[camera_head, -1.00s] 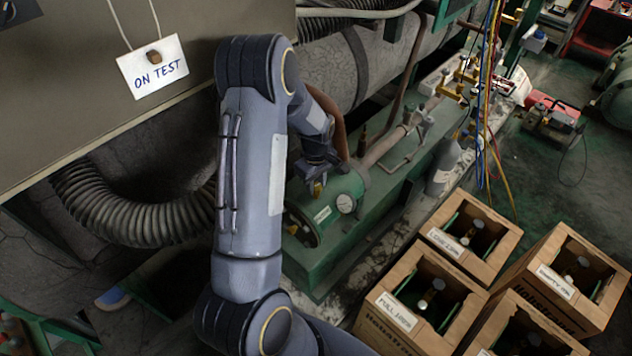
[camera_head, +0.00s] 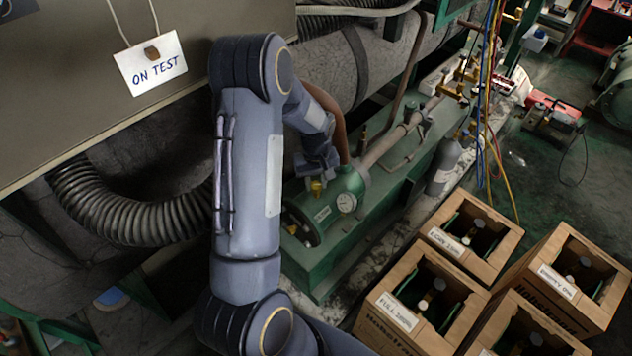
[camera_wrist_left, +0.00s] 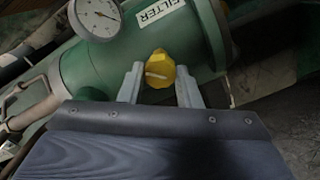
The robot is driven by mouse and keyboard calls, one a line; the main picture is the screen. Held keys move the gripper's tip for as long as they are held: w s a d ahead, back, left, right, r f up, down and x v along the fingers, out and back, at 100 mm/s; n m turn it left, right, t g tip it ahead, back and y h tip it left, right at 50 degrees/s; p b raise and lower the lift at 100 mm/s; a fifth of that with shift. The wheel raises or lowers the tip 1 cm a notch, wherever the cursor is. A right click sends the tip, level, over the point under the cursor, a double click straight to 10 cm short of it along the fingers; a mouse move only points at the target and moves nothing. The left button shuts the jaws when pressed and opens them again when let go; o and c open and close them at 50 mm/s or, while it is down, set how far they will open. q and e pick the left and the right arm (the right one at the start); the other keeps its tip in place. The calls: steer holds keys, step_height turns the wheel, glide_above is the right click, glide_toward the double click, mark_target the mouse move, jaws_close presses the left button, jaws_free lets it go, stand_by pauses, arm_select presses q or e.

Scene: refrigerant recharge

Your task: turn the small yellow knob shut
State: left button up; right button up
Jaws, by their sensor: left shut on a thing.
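The small yellow knob (camera_wrist_left: 159,69) sits on the side of a green cylinder labelled FILTER (camera_wrist_left: 130,50). In the left wrist view it lies between the two fingers of my left gripper (camera_wrist_left: 160,82), which is shut on it. A pale line runs across the knob's face, tilted slightly from level. In the head view the knob (camera_head: 317,187) shows as a yellow spot just below my left gripper (camera_head: 318,177), on the green filter housing (camera_head: 335,208). My right gripper is in neither view.
A pressure gauge (camera_head: 346,201) stands on the filter, close to my left gripper. A brown pipe (camera_head: 330,112) passes behind the gripper. Wooden crates (camera_head: 470,235) with bottles stand at lower right. A ribbed hose (camera_head: 120,213) and an ON TEST tag (camera_head: 150,65) are at left.

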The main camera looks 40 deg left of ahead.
mark_target(317, 184)
arm_select(q)
steer(key=m, duration=0.4)
steer(key=shift+m, duration=0.4)
steer(key=shift+m+b, duration=0.3)
steer(key=shift+m, duration=2.2)
steer(key=o, duration=1)
steer(key=shift+c, duration=0.2)
steer(key=shift+r+p, duration=0.5)
steer(key=shift+r, duration=3.4)
steer(key=shift+r, duration=0.1)
